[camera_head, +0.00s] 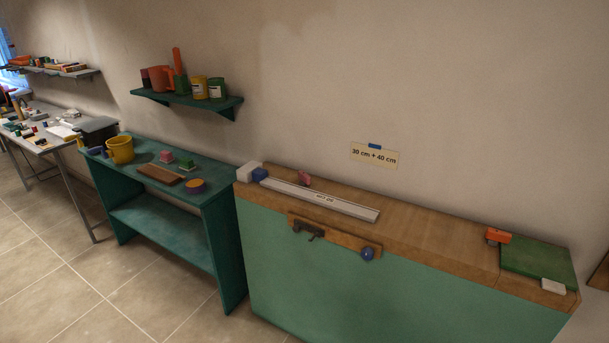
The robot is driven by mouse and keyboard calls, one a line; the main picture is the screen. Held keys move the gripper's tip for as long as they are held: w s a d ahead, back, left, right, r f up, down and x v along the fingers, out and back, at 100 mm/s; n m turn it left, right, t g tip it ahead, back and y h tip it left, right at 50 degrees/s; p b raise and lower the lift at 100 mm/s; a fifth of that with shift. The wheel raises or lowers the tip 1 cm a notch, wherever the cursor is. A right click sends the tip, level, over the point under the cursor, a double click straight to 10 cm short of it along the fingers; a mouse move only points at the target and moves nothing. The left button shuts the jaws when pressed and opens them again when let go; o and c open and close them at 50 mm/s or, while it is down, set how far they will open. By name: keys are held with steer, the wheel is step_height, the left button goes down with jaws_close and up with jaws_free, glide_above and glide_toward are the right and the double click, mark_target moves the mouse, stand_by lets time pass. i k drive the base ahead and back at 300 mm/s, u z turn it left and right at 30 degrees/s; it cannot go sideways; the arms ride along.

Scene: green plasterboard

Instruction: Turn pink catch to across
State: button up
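A small pink piece (304,179), which looks like the pink catch, shows on the wooden top of the green cabinet. It sits just behind a long pale strip (318,199) with small lettering. Its lower part is hidden by the strip, and it is too small to tell which way it is turned. On the cabinet's front edge, a wooden rail (340,238) carries a dark catch-like fitting (309,231) and a blue knob (367,254). My gripper is not in view.
White and blue blocks (259,174) sit at the wooden top's left end. An orange block (498,236), a green board (540,262) and a white block (553,287) lie at the right. The top's middle is clear. A teal bench (140,187) with loose items stands left.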

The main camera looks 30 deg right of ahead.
mark_target(303, 176)
steer(key=k, duration=1.3)
steer(key=u, duration=0.55)
steer(key=i, duration=2)
steer(key=z, duration=0.55)
